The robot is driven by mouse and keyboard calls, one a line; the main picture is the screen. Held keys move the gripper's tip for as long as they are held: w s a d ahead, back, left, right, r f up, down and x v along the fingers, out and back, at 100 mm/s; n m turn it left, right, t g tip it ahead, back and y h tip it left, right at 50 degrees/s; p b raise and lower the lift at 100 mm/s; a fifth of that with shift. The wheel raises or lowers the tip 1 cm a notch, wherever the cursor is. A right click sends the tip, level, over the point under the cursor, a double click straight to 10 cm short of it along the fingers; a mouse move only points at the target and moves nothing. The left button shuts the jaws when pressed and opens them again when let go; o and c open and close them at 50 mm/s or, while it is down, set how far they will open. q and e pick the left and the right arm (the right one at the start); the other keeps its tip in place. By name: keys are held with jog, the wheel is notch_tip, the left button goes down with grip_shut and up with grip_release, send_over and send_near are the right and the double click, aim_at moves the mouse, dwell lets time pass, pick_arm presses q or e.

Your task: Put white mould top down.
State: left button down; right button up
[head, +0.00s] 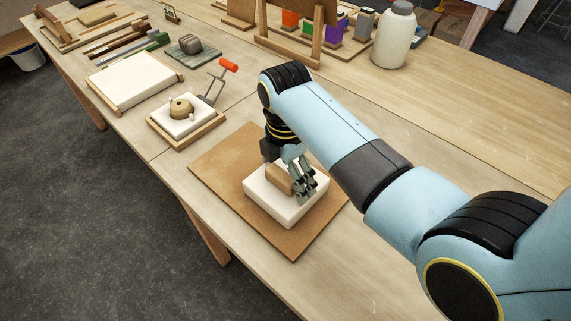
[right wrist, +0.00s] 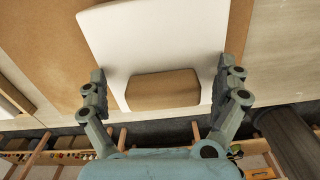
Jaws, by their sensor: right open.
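The white mould top (head: 272,201) is a square white block with a tan wooden grip block (head: 279,179) on its upper face. It lies on a brown board (head: 221,167) on the bench. My right gripper (head: 300,186) is over it, fingers pointing down. In the right wrist view, the open fingers (right wrist: 166,92) stand on either side of the grip block (right wrist: 163,90), with a gap at each side. The white block (right wrist: 150,40) also shows there. The fingers hide part of the grip block in the head view. My left gripper is not in view.
A wooden-framed white mould (head: 187,127) with a round tan piece and a red-handled clamp (head: 228,66) stands left of the board. A white slab (head: 133,80) lies beyond it. A white jar (head: 395,36) stands at the back. The bench right of the board is mostly behind my arm.

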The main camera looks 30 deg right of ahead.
jog(key=shift+w+r, duration=0.1)
jog(key=shift+r, duration=0.35)
notch_tip(320, 180, up, 11)
jog(key=b, duration=0.1)
jog(key=shift+a, duration=0.1)
